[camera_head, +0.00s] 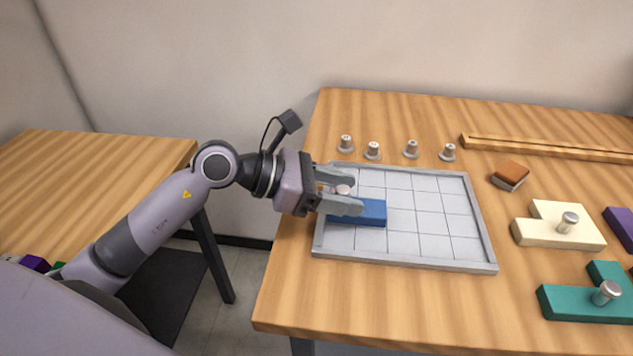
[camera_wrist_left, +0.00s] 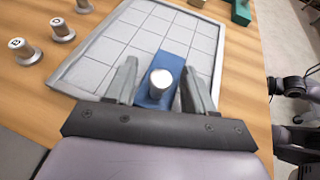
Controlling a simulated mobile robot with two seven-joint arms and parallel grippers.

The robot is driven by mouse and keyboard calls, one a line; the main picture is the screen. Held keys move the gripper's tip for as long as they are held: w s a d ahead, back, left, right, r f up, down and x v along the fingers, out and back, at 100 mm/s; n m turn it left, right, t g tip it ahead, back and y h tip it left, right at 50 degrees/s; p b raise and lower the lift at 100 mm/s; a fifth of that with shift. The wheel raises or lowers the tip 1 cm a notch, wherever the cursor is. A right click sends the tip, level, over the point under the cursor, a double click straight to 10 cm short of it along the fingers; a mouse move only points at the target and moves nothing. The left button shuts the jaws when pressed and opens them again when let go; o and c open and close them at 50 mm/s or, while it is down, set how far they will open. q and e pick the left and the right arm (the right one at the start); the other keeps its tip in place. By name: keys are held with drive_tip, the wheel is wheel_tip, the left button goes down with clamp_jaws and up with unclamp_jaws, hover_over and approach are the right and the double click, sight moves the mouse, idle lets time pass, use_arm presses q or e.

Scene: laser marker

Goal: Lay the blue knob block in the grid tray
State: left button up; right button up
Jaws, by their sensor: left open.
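The blue knob block (camera_head: 371,213) lies at the left side of the grid tray (camera_head: 480,221), inside its rim. In the left wrist view the blue block (camera_wrist_left: 175,52) carries a round silver knob (camera_wrist_left: 161,79). My left gripper (camera_head: 358,193) reaches in from the left over the tray's left edge. In the wrist view its fingers (camera_wrist_left: 158,88) are open, one on each side of the knob, with gaps visible. The fingers hide part of the block in the head view. The other tray cells look empty. My right gripper is not in view.
Several small metal knobs (camera_head: 373,150) stand behind the tray. A wooden rail (camera_head: 550,148) runs along the back. Table in front of the tray is clear.

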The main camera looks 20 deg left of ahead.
use_arm(q)
drive_tip(key=b+v, duration=0.2)
drive_tip(key=v, duration=0.8)
drive_tip(key=shift+s+a+r, duration=0.1)
drive_tip(key=shift+s+a, duration=0.05)
drive_tip(key=shift+a, duration=0.2)
drive_tip(key=shift+s+a+r, duration=0.35)
drive_tip(key=shift+a, duration=0.1)
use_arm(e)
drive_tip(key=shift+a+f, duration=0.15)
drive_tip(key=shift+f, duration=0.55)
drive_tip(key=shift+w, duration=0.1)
